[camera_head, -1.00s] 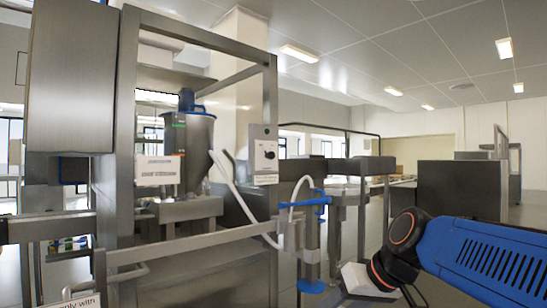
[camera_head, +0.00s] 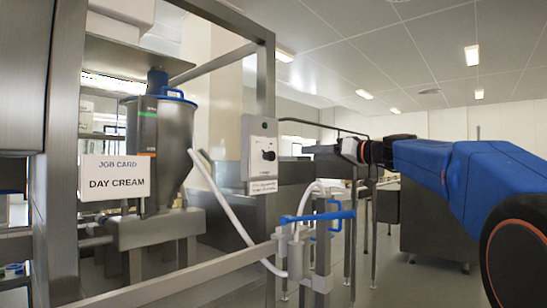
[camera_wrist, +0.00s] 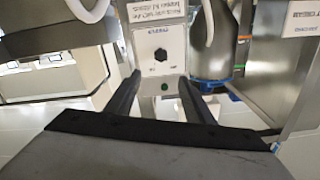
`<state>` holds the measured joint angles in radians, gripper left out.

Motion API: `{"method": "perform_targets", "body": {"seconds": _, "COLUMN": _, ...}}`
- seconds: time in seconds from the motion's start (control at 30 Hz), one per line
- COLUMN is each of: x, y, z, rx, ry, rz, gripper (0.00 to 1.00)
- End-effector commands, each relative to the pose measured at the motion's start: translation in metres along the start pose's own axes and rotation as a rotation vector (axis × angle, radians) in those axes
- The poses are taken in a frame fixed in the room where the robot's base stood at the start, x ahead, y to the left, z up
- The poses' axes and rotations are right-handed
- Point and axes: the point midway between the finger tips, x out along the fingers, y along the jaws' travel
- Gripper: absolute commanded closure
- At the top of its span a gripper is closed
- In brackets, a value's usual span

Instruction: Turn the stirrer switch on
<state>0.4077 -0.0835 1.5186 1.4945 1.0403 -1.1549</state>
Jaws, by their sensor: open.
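The stirrer switch box (camera_head: 259,148) is a pale grey box on the metal frame's upright, with a black rotary knob (camera_head: 269,156) on its face and a small printed label under it. My gripper (camera_head: 340,148) is to the right of the box at about knob height, apart from it. In the wrist view the box appears upside down, with the knob (camera_wrist: 160,55) and a small green light (camera_wrist: 165,87). My gripper (camera_wrist: 160,76) is open there, its two black fingers on either side of the box's face, with nothing between them. The knob's pointer direction is too small to tell.
A steel hopper (camera_head: 160,140) with a blue-handled lid stands left, behind the frame and a DAY CREAM job card (camera_head: 116,177). A white hose (camera_head: 225,205) and a blue-handled valve (camera_head: 318,217) are below the box.

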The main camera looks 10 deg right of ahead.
Motion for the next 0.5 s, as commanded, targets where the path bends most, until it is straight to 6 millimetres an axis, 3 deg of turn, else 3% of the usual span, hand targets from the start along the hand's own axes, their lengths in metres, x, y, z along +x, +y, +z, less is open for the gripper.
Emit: {"method": "perform_targets", "body": {"seconds": 0.5, "x": 0.082, "y": -0.001, "z": 0.002, "rx": 0.002, "ry": -0.004, "rz": -0.003, "gripper": 0.52}}
